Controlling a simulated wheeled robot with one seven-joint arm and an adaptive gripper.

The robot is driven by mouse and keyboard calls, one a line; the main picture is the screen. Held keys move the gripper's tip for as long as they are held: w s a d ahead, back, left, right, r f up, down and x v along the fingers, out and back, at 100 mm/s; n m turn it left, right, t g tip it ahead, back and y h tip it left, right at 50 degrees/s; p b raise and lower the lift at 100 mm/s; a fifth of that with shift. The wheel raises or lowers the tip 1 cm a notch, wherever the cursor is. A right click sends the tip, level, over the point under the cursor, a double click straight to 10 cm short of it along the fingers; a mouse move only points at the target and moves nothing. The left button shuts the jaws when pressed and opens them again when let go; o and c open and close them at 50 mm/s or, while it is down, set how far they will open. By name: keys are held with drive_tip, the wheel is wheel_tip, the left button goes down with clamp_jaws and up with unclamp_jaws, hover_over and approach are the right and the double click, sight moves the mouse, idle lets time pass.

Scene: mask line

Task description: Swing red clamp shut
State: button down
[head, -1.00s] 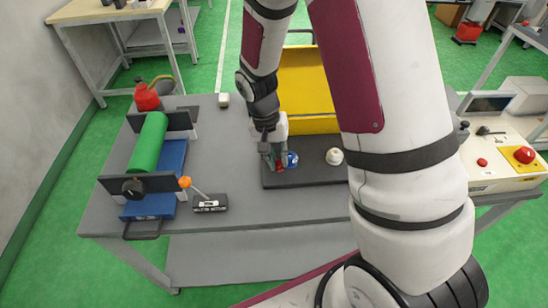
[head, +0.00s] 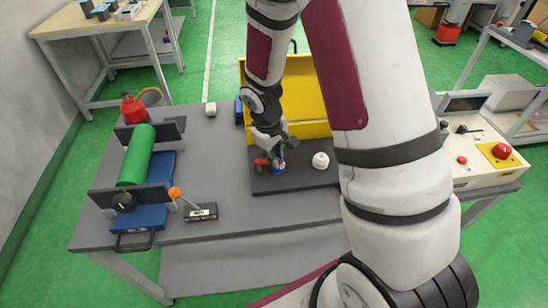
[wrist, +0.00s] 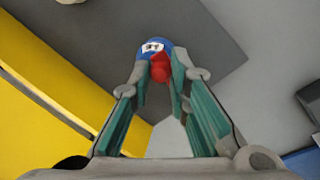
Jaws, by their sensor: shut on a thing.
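The red clamp (head: 261,162) shows as a small red piece beside a round blue part (head: 278,170) on the dark plate. My gripper (head: 275,158) is low over the plate at this spot. In the wrist view the red clamp (wrist: 159,69) sits between my fingertips (wrist: 160,75), which are shut on it. The blue part with a white label (wrist: 155,47) is just beyond it. The fingers hide part of the clamp, and I cannot tell how far it is swung.
A white knob (head: 320,160) stands on the plate to the right. A yellow bin (head: 302,90) is close behind. A green roll (head: 137,155) on a blue stand and an orange-tipped lever (head: 175,193) are to the left. The front table strip is clear.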

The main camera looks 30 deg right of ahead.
drive_tip(key=shift+w+d+n+t, duration=0.15)
drive_tip(key=shift+w+n, duration=0.15)
drive_tip(key=shift+n, duration=0.45)
drive_tip(key=shift+w+d+n+t, duration=0.15)
drive_tip(key=shift+w+n, duration=0.15)
drive_tip(key=shift+n, duration=0.45)
drive_tip(key=shift+w, duration=0.1)
drive_tip(key=c, duration=1.5)
unclamp_jaws()
drive_tip(key=shift+r, duration=0.1)
drive_tip(key=v, duration=1.1)
drive_tip(key=shift+r, duration=0.4)
